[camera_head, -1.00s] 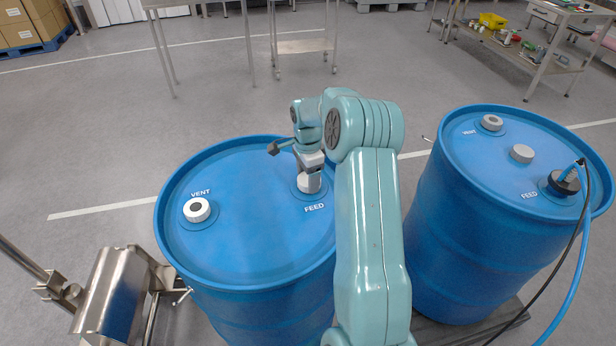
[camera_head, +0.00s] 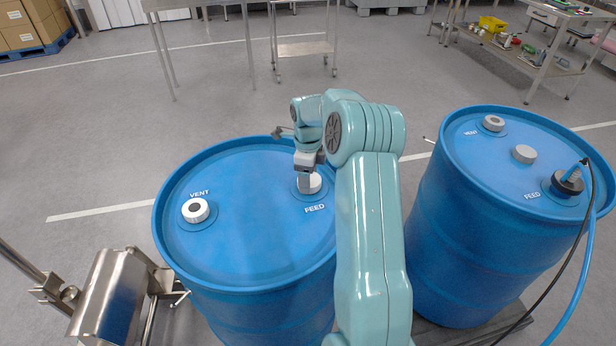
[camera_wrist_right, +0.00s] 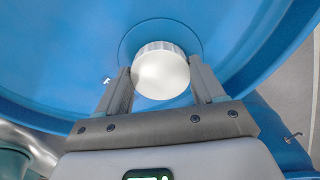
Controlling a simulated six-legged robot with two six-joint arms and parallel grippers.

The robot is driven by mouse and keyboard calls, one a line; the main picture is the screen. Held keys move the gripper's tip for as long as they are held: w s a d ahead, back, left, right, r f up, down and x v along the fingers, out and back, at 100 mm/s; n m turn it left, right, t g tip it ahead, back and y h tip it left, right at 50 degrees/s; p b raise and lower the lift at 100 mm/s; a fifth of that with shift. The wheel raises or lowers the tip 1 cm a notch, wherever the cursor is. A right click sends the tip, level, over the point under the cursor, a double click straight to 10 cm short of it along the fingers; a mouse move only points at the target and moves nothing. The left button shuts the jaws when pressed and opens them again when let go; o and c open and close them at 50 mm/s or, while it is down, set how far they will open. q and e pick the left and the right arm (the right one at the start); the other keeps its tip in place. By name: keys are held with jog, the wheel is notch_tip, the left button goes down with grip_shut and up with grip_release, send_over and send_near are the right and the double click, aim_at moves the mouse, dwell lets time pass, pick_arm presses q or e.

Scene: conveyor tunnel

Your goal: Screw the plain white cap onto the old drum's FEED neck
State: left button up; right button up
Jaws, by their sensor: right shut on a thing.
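The plain white cap (camera_head: 315,183) sits at the FEED neck of the left blue drum (camera_head: 250,235). In the right wrist view the cap (camera_wrist_right: 161,72) lies between the fingers, over a round blue collar. My right gripper (camera_head: 308,180) is shut on the cap from above, with one finger on each side. The neck under the cap is hidden, so I cannot tell how deep the cap sits. My left gripper is not in view.
A steel roller stand (camera_head: 108,295) is at lower left.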

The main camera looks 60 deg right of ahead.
jog(key=shift+d+r+m, duration=0.1)
jog(key=shift+m, duration=1.1)
jog(key=m, duration=0.3)
jog(key=shift+b, duration=0.4)
jog(key=shift+d+m, duration=0.1)
jog(key=shift+m, duration=1)
jog(key=o, duration=1.1)
jog(key=c, duration=0.3)
jog(key=shift+c, duration=0.2)
